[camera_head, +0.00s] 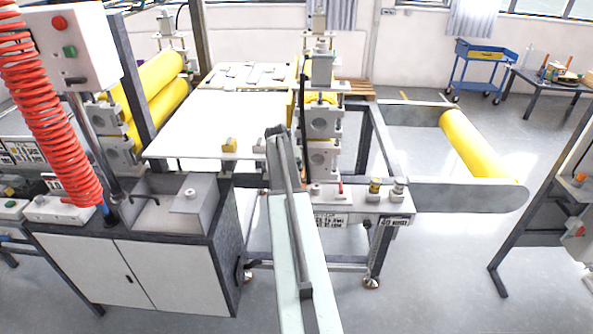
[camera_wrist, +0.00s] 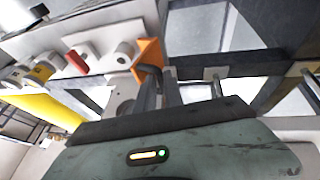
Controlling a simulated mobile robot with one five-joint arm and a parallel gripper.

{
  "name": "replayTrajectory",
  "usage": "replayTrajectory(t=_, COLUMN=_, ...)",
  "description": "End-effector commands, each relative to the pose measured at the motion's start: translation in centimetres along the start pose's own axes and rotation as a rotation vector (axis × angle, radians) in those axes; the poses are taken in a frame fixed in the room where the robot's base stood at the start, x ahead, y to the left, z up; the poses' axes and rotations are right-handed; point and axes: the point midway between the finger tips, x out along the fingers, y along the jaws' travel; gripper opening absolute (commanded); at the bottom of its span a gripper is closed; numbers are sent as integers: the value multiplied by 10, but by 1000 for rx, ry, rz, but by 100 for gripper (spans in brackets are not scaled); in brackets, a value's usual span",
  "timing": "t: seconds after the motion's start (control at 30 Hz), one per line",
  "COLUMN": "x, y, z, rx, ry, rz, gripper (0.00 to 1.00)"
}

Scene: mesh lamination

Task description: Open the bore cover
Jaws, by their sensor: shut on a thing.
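My gripper (camera_wrist: 160,78) reaches the side of the grey roller stand. Its dark fingers are closed at the edge of an orange plate (camera_wrist: 149,53), which looks like the bore cover. The exact contact between fingers and plate is partly hidden. In the head view my gripper (camera_head: 275,132) points away from me beside the roller stand (camera_head: 322,120), and the plate is hard to make out behind it.
A control panel (camera_head: 358,198) with knobs and a red lever lies just right of my arm. A white table (camera_head: 200,125) with a small yellow block (camera_head: 229,145) is to the left. A yellow roller (camera_head: 480,145) sits at right. A white cabinet (camera_head: 130,265) stands front left.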

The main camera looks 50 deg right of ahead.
Motion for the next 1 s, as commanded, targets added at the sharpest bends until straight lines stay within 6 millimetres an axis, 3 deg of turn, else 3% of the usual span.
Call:
replayTrajectory(t=0.37, x=0, y=0, z=5, rx=2, ry=-13, rz=0, gripper=0)
replayTrajectory(t=0.4, x=0, y=0, z=5, rx=2, ry=-13, rz=0, gripper=15)
replayTrajectory(t=0.47, x=0, y=0, z=4, rx=2, ry=-13, rz=0, gripper=32)
replayTrajectory(t=0.83, x=-1, y=1, z=4, rx=3, ry=-13, rz=1, gripper=33)
replayTrajectory(t=1.0, x=-19, y=1, z=2, rx=1, ry=-13, rz=1, gripper=33)
